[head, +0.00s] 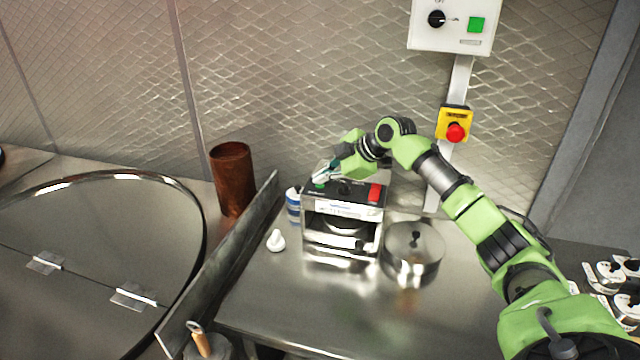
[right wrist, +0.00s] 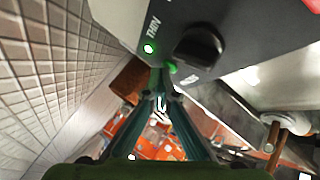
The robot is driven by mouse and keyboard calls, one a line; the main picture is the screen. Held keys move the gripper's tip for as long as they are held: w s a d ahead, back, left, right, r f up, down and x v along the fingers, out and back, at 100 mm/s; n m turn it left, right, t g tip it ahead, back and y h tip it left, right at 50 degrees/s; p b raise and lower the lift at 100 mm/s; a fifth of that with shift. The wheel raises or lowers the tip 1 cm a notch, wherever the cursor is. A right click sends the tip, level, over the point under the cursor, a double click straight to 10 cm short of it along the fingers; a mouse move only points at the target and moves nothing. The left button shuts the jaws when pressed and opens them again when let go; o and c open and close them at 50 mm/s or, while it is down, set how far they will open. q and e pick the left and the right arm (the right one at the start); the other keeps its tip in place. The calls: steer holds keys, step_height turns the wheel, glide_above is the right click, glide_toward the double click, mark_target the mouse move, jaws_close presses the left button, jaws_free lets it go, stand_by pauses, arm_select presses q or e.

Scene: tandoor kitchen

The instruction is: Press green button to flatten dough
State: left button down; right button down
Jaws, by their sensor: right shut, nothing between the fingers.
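The dough press (head: 318,238) is a boxy steel machine on the steel counter, with a dark top panel. On that panel a green button (head: 319,185) is at the left and a red block (head: 375,192) at the right. My right gripper (head: 320,178) is shut and empty, its tips at the green button. In the right wrist view the fingertips (right wrist: 161,92) come close to a small green part (right wrist: 171,68) beside a black knob (right wrist: 198,47); I cannot tell whether they touch. A lit green light (right wrist: 148,48) is near the word THIN. My left gripper is out of view.
A round steel container (head: 413,262) stands right of the press. A blue-and-white container (head: 293,205) and a small white object (head: 276,241) are left. A wall box carries another green button (head: 476,24); a red stop button (head: 456,132) is below. The front counter is clear.

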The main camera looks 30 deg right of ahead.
mark_target(322, 186)
steer(key=shift+r+p, duration=0.8)
steer(key=shift+r, duration=0.15)
step_height(322, 186, up, 5)
steer(key=p, duration=0.4)
stand_by(0.3)
stand_by(0.4)
